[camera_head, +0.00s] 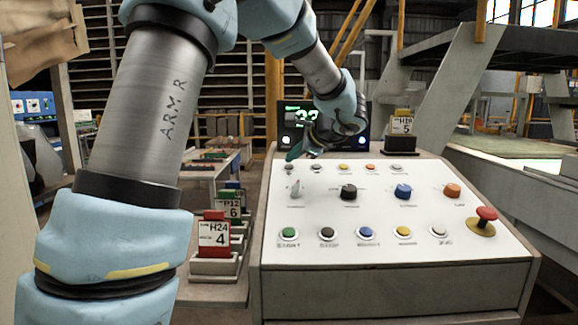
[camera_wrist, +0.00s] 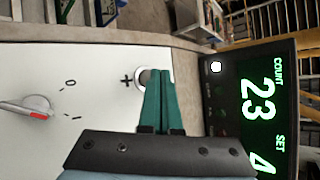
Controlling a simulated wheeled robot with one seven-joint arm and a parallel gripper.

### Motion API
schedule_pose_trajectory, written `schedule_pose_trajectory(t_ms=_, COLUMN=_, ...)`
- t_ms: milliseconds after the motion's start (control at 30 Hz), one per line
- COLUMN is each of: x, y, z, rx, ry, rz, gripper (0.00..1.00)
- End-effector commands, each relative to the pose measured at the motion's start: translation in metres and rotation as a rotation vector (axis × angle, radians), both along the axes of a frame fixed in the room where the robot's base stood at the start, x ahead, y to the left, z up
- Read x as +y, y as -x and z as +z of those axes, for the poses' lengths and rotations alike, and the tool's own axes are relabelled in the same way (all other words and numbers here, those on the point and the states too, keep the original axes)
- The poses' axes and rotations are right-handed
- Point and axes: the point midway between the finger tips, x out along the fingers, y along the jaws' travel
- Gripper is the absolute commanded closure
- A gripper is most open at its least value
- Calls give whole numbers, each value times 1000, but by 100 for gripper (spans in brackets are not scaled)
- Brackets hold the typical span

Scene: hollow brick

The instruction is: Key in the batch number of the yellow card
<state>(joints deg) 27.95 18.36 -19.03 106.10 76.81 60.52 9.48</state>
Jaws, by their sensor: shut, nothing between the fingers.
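A card reading H19 and 5 (camera_head: 402,123) stands in a dark holder behind the console's right rear; its top edge looks yellowish. My gripper (camera_head: 298,152) is shut and empty, with green fingers pointing down at the console's rear left. In the wrist view, the fingertips (camera_wrist: 158,72) are over the edge of a round grey button (camera_wrist: 142,76) next to a plus mark; whether they touch cannot be told. The display (camera_wrist: 262,100) there reads COUNT 23 and SET with a 4, cut off by the frame. In the head view, my arm partly hides the display (camera_head: 293,113).
The white console (camera_head: 330,215) carries several buttons, knobs and a red mushroom button (camera_head: 486,214). A red card H24, 4 (camera_head: 214,233) and a green card P12, 6 (camera_head: 231,208) stand to its left, with a blue-topped one behind. A knob (camera_wrist: 38,106) is left in the wrist view.

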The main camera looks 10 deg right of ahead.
Motion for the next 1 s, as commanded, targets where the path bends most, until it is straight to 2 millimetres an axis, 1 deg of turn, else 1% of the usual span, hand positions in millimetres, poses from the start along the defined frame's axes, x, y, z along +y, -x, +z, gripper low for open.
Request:
schedule_pose_trajectory(t_ms=67, x=0, y=1, z=4, rx=0, ry=1, rz=1, gripper=100)
schedule_pose_trajectory(t_ms=467, x=0, y=2, z=7, rx=-1, ry=1, rz=0, gripper=100)
schedule_pose_trajectory(t_ms=1000, x=2, y=14, z=52, rx=-2, ry=1, rz=1, gripper=100)
